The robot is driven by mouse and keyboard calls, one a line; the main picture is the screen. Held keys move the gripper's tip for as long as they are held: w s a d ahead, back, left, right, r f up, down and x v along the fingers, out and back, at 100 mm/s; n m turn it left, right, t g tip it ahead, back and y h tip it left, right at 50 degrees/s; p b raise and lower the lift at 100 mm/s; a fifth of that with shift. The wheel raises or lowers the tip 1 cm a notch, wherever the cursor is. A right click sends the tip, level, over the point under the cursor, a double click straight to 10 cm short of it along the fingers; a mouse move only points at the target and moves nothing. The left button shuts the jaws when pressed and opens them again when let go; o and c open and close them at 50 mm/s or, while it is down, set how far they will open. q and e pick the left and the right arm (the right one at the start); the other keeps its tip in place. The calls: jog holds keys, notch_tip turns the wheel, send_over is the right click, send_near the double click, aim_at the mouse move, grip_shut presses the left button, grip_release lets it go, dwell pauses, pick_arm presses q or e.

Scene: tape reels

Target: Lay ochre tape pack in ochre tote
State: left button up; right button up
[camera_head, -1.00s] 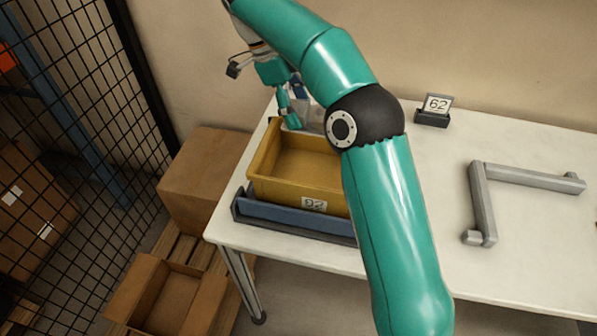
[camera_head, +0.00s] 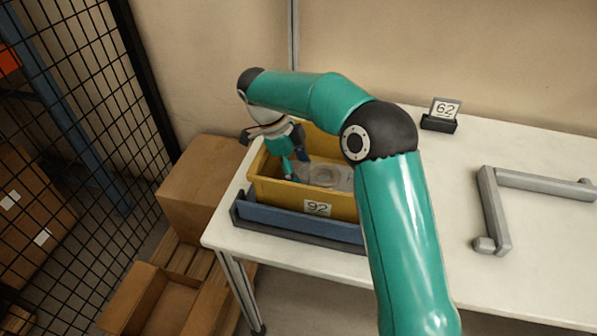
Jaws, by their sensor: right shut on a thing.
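The ochre tote (camera_head: 280,193) stands near the left end of the table, with a "92" label on its front wall. My right gripper (camera_head: 297,172) reaches down inside the tote's left part and is shut on the tape pack (camera_head: 328,176). The pack looks pale grey and see-through, with a round shape in it; I see no clear ochre on it. It is within the tote's walls, but I cannot tell whether it touches the floor. My arm hides the tote's right end. My left gripper is not in view.
The tote sits in a blue tray or rail (camera_head: 300,222) on the white table (camera_head: 450,215). A "62" sign (camera_head: 441,115) and a grey angled bar (camera_head: 500,205) lie to the right. Cardboard boxes (camera_head: 200,185) and a black mesh fence (camera_head: 75,120) are at left.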

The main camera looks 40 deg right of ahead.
jog(key=shift+f, duration=0.3)
jog(key=o, duration=1.3)
jog(key=p+v, duration=0.2)
jog(key=v, duration=1)
